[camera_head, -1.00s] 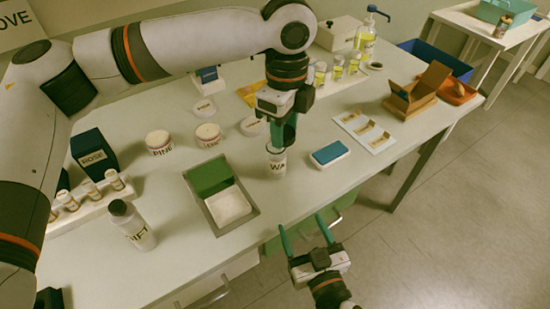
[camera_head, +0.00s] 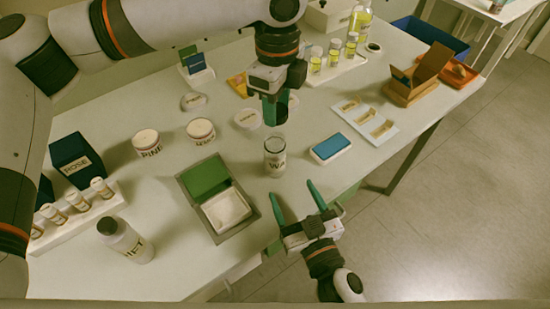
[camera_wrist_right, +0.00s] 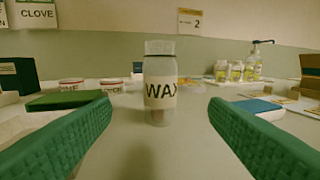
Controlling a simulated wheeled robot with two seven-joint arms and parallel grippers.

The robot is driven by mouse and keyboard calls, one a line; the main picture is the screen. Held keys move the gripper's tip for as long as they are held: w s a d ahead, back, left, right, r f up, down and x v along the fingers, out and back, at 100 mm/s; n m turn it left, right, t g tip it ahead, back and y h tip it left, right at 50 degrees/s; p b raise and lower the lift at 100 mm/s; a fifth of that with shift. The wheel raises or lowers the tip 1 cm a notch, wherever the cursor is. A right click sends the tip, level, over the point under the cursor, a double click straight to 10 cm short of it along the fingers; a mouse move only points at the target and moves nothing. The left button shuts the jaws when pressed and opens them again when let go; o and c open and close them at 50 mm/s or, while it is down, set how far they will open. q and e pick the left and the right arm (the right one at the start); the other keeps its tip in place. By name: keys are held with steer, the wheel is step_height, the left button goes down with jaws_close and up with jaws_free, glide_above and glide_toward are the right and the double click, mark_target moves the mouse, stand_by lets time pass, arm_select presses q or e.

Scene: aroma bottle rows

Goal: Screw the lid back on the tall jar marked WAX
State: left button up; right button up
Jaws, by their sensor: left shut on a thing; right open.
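The clear WAX jar (camera_head: 275,162) stands upright on the table, with a white label. In the right wrist view the jar (camera_wrist_right: 160,92) is centred between the fingers but farther off, and its glass top is bare. My left gripper (camera_head: 275,111) is shut on a dark round lid (camera_head: 281,114), held above and behind the jar, apart from it. The fingers partly hide the lid. My right gripper (camera_head: 296,200) is open and empty at the table's front edge, its teal fingers pointing at the jar, not touching it.
A tray with a green panel (camera_head: 206,179) lies left of the jar, and a blue-topped box (camera_head: 331,147) lies to the right. PINE (camera_head: 147,142) and another white jar (camera_head: 201,130) stand behind left. A white bottle (camera_head: 125,240) stands at front left.

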mark_target(279, 165)
arm_select(q)
steer(key=shift+w, duration=0.15)
arm_select(e)
steer(key=x, duration=1.1)
steer(key=shift+w+a, duration=0.15)
steer(key=shift+w, duration=0.15)
arm_select(q)
steer(key=shift+f, duration=0.15)
arm_select(e)
steer(key=c, duration=1.5)
arm_select(q)
steer(key=shift+f, duration=2.45)
